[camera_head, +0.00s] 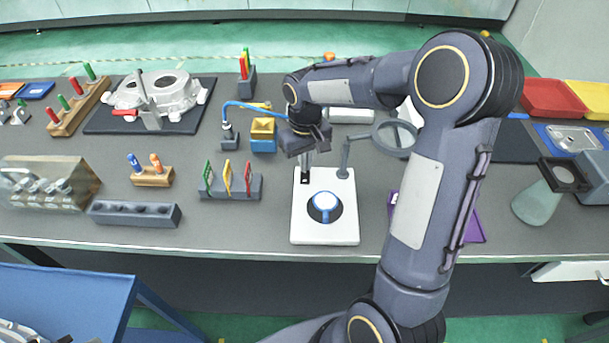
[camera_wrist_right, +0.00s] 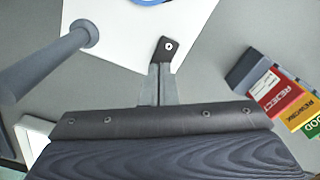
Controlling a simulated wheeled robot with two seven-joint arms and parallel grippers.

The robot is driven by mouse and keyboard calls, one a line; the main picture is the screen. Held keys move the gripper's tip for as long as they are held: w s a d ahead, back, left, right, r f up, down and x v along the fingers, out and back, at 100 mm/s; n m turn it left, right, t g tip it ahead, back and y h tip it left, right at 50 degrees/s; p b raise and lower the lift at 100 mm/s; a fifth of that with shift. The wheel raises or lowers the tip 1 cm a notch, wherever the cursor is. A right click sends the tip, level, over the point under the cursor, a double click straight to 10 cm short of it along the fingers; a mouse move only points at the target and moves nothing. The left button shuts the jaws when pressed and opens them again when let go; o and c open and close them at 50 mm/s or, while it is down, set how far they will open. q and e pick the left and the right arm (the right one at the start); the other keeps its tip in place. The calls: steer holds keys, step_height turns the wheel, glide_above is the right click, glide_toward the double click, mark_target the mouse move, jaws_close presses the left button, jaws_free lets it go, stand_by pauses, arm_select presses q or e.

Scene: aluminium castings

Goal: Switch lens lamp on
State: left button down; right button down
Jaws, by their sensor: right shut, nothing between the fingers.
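The lens lamp has a white base plate (camera_head: 312,236), a grey post (camera_head: 345,165) and a round lens (camera_head: 396,138) on an arm to the right. My right gripper (camera_head: 306,176) is shut and empty, pointing down at the back left corner of the plate. In the right wrist view the shut fingertips (camera_wrist_right: 160,75) are at a small dark switch (camera_wrist_right: 168,48) with a light dot, on the plate's corner. I cannot tell whether they touch it. The post (camera_wrist_right: 50,62) is at the left there. My left gripper is out of view.
A round part with a blue ring (camera_head: 325,206) sits on the plate. A grey holder with coloured tags (camera_head: 229,188) stands left of it; tags reading REJECT and REWORK (camera_wrist_right: 282,92) show in the right wrist view. A purple tray (camera_head: 474,228) lies right, partly behind my arm.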

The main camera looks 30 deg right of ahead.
steer(key=shift+f+b, duration=0.5)
steer(key=shift+f, duration=0.25)
steer(key=shift+s+r, duration=0.1)
step_height(320, 180, up, 7)
steer(key=p, duration=0.6)
stand_by(0.3)
stand_by(0.4)
steer(key=s+a+r+t+y, duration=0.2)
steer(key=s+a+r, duration=0.1)
steer(key=s, duration=0.8)
steer(key=s+a+r+m+t+y, duration=0.1)
steer(key=s+a+r+t, duration=0.2)
steer(key=s, duration=0.8)
steer(key=shift+a+r+t+y, duration=0.3)
steer(key=shift+a+r+y, duration=0.1)
steer(key=shift+a, duration=0.25)
